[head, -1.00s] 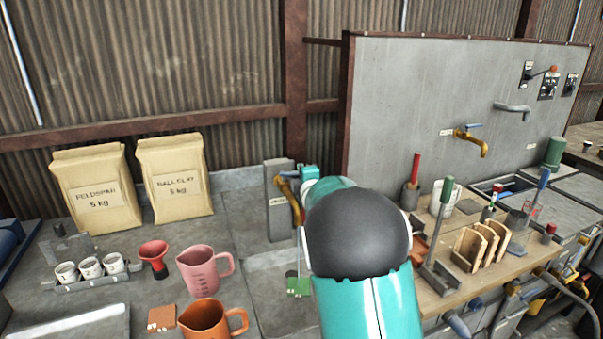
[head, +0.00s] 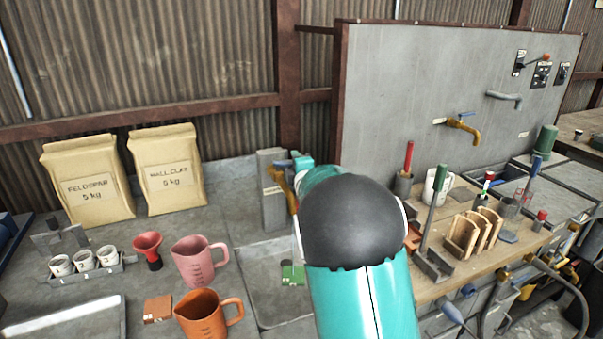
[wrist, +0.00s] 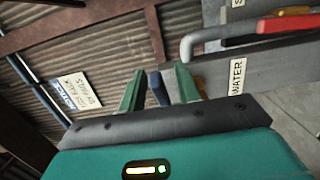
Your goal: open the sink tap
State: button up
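A brass tap (head: 284,180) sticks out from a grey upright post (head: 272,205) above a shallow grey sink (head: 262,282) in the head view. My arm hides part of the sink, and a teal part of my arm's end shows right beside the tap. In the wrist view, my gripper (wrist: 159,75) has two green fingers set apart, with a gap between them. A dark blue piece (wrist: 156,88) shows between or behind the fingers; I cannot tell whether they touch it. A grey surface with a WATER label (wrist: 237,76) is at the right.
A grey pipe (wrist: 205,38) and a red bar (wrist: 285,24) show beside the fingers. A pink jug (head: 198,262) and orange jug (head: 205,315) stand left of the sink. Another brass tap (head: 465,127) is on the wall panel (head: 400,90). A wooden rack (head: 470,235) stands right.

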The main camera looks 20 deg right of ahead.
jog(key=s+a, duration=0.1)
jog(key=s, duration=1.2)
jog(key=shift+a, duration=0.35)
